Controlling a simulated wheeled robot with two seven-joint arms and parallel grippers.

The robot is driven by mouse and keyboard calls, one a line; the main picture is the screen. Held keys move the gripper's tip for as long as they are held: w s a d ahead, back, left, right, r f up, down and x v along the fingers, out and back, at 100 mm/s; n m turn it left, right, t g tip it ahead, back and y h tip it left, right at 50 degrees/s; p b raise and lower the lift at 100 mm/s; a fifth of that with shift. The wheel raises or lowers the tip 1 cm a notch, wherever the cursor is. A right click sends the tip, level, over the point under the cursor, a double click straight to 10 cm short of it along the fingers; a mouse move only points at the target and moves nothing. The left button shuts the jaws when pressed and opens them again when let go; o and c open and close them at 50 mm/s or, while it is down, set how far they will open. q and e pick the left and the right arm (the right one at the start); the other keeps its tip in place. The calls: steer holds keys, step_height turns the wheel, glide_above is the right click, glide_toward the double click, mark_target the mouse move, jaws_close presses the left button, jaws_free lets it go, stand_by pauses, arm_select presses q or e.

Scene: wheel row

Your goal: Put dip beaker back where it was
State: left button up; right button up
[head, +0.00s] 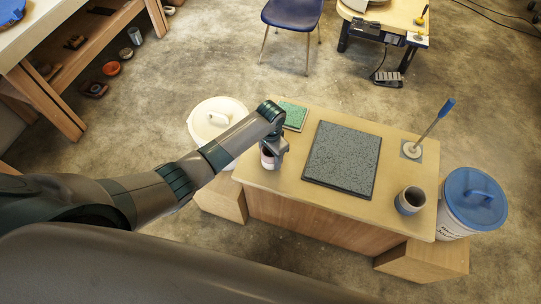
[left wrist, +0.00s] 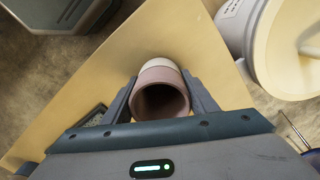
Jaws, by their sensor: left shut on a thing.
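The dip beaker (head: 267,160), a small cup with a pinkish body and a paler band, is at the left end of the wooden table (head: 275,190). My left gripper (head: 272,150) is shut on it. In the left wrist view the beaker (left wrist: 160,98) sits between the two fingers, with its round dark opening facing the camera. The gripper hides part of it in the head view. I cannot tell whether its base touches the tabletop. My right gripper is not in view.
A dark speckled slab (head: 342,158) fills the table's middle, with a green pad (head: 292,116) beside it. A grey cup (head: 410,200) and a blue-handled tool (head: 432,130) stand at the right. A white bucket (head: 205,133) and a blue-lidded bucket (head: 472,202) flank the table.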

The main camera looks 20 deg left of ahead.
arm_select(q)
steer(key=shift+f, duration=0.1)
steer(key=o, duration=1.2)
step_height(320, 180, up, 12)
steer(key=b, duration=0.1)
stand_by(0.3)
